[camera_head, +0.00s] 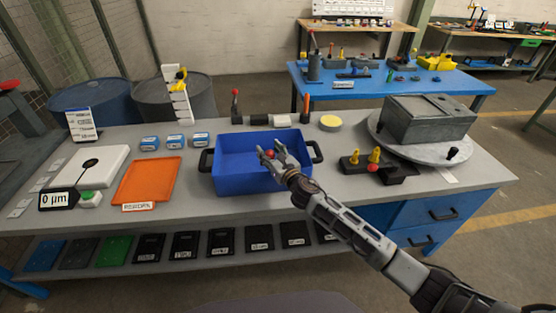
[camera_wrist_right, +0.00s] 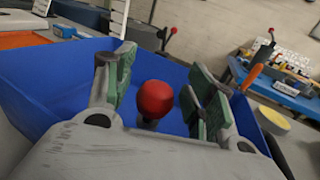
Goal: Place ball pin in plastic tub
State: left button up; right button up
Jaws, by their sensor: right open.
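The ball pin (camera_wrist_right: 155,98) has a red ball head on a short dark stem. In the right wrist view it shows between the two green-padded fingers of my right gripper (camera_wrist_right: 162,72), with gaps to both sides. The plastic tub (camera_head: 240,180) is blue with black side handles and stands on the grey bench. My right gripper (camera_head: 271,150) is open over the tub, and a bit of the red ball shows between its fingers. Whether the pin rests on the tub floor I cannot tell. My left gripper is not in view.
An orange tray (camera_head: 150,182) lies left of the tub. A dark lever with a red knob (camera_head: 235,105) stands behind it. A grey box (camera_head: 430,120) on a round plate and yellow-knobbed parts (camera_head: 374,157) are to the right.

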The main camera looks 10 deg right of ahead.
jog(key=shift+r, duration=0.35)
jog(key=shift+r+p, duration=0.25)
jog(key=shift+p, duration=0.15)
jog(key=shift+s+d+f, duration=0.1)
jog(key=shift+s+d, duration=0.15)
jog(key=shift+s, duration=0.35)
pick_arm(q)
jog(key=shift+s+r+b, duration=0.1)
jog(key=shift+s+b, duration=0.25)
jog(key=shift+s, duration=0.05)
pick_arm(e)
jog(key=v, duration=1)
jog(key=shift+s, duration=0.3)
jog(key=shift+d, duration=0.1)
